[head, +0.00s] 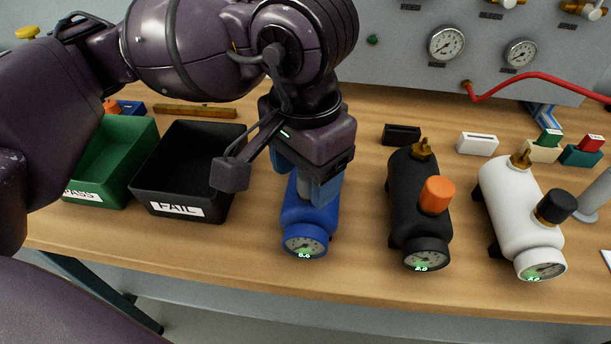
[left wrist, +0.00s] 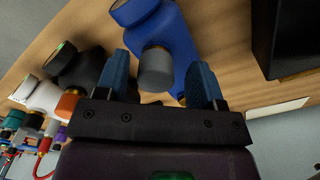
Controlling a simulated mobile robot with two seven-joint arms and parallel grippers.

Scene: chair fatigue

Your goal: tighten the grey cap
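The grey cap (left wrist: 156,70) sits on the side of the blue tank (head: 308,228), whose body also shows in the left wrist view (left wrist: 174,35). My left gripper (head: 308,185) is above the blue tank, pointing down. In the left wrist view its two blue fingers (left wrist: 162,64) are apart, one on each side of the grey cap, with a visible gap to it. In the head view the gripper hides most of the cap. The blue tank's gauge faces the table's front edge. My right gripper is not in view.
A black tank (head: 405,205) with an orange cap (head: 437,195) and a white tank (head: 515,205) with a black cap (head: 556,206) stand to the right. A black FAIL bin (head: 178,212) and a green PASS bin (head: 95,198) stand to the left. A gauge panel (head: 400,50) is behind.

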